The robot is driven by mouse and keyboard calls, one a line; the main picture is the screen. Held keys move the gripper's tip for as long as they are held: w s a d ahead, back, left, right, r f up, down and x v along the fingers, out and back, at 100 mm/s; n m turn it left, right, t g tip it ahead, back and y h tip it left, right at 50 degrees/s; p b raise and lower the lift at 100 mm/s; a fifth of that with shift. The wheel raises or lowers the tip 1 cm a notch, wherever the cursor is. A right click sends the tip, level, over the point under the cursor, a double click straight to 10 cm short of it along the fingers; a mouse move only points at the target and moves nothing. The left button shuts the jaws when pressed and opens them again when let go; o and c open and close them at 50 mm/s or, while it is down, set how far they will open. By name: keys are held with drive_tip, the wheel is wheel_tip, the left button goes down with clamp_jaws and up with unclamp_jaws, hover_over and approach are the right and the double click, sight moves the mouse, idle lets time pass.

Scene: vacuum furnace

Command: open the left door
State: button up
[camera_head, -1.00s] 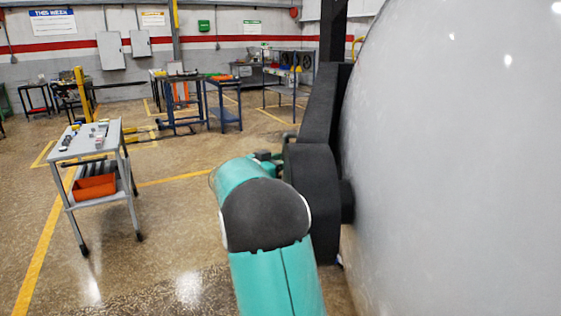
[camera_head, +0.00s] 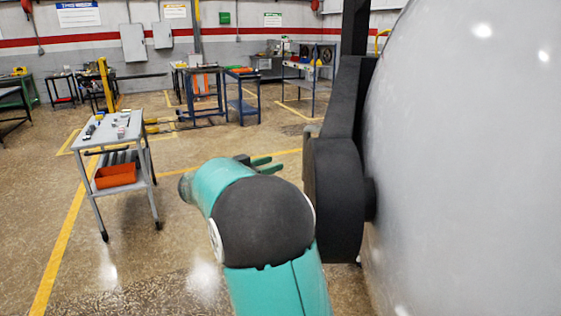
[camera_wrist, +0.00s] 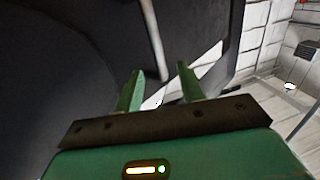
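The large pale grey, rounded furnace door or shell (camera_head: 460,150) fills the right of the head view. I cannot tell whether it is the left door. A thick black bracket (camera_head: 340,185) runs along its left edge. My gripper (camera_head: 270,165) is to the left of the bracket, with a small gap, partly hidden behind my arm. In the wrist view my gripper (camera_wrist: 160,90) has its two green fingers apart, with nothing held. A thin light grey bar (camera_wrist: 152,40) ends between the fingertips in the picture, in front of a dark surface (camera_wrist: 60,80). Contact cannot be told.
A grey cart (camera_head: 110,130) with an orange bin (camera_head: 115,176) stands on the left. Blue-framed tables (camera_head: 205,95) and a shelf (camera_head: 308,80) are farther back.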

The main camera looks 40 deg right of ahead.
drive_tip(key=shift+a, duration=0.3)
drive_tip(key=shift+c, duration=0.2)
